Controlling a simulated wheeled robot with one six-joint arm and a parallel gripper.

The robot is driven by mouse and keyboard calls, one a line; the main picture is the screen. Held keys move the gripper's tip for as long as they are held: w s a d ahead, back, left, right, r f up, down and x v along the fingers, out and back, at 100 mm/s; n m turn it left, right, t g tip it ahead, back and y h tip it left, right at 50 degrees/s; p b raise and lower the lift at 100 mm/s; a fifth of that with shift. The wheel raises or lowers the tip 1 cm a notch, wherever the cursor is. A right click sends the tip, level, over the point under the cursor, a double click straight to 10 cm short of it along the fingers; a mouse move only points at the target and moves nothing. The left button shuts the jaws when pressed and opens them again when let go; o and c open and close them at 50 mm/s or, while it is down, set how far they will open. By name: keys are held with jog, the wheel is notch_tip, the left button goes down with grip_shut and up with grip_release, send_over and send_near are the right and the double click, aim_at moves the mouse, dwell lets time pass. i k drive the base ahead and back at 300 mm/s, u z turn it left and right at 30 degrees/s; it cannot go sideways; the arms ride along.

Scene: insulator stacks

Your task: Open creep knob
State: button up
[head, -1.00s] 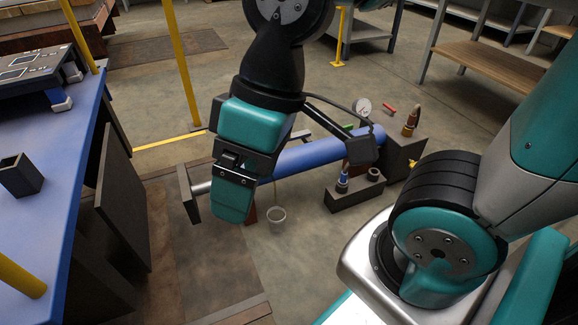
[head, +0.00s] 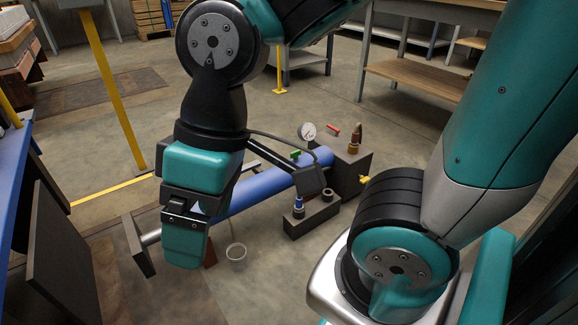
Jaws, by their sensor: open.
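A blue hydraulic cylinder (head: 262,188) lies on the floor in the middle of the view. A dark block (head: 352,168) sits at its right end. Small fittings on and around the block are a green one (head: 296,155), a red one (head: 334,129), a yellow one (head: 365,180) and a brown-and-brass upright one (head: 354,141). I cannot tell which is the creep knob. A round gauge (head: 307,131) stands beside them. My gripper (head: 187,245) is open, in front of the cylinder's left part and apart from the fittings. Its fingertips are not clear.
A dark holder with a blue-topped piece (head: 299,208) stands in front of the cylinder. A yellow post (head: 112,95) stands at left, and a wooden-shelved bench (head: 420,80) at the back right. Floor behind the cylinder is clear.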

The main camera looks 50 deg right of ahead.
aim_at(294, 154)
jog(key=z, duration=1.2)
